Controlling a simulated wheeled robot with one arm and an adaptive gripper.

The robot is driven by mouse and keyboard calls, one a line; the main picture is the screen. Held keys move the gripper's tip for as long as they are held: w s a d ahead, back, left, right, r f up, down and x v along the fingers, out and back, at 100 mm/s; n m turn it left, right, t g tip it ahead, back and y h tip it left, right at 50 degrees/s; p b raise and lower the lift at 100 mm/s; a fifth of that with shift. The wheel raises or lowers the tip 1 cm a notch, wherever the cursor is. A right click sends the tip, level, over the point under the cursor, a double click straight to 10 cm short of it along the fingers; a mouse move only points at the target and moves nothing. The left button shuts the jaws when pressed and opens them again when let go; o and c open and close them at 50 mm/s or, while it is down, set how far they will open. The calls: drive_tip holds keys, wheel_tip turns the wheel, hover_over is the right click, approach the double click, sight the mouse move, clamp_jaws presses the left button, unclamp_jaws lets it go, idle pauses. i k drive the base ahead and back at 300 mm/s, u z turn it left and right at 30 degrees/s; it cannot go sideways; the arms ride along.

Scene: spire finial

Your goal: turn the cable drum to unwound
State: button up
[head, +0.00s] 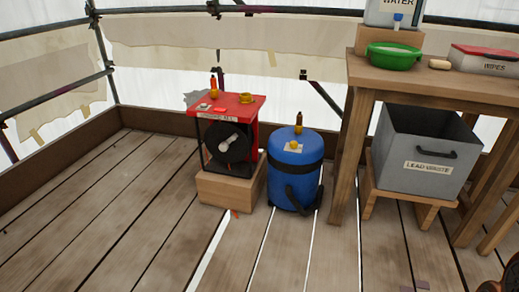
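The cable drum (218,145) is a black round drum in a red-topped frame, standing on a wooden block on the plank floor left of centre. A pale crank handle (229,143) shows on its front face. A label strip runs under the red top (228,105), too small to read surely. How much cable is on the drum cannot be told. My gripper is not in view.
A blue canister (294,172) with a black hose stands right beside the drum. Further right is a wooden bench (440,82) with a green bowl (393,56) on top and a grey lead-waste bin (423,152) below. The floor in front and left is clear.

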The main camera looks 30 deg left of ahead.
sight(227, 142)
drive_tip(key=u, duration=0.55)
drive_tip(key=i, duration=0.8)
drive_tip(key=u, duration=1.45)
drive_tip(key=i, duration=0.65)
drive_tip(key=u, duration=0.8)
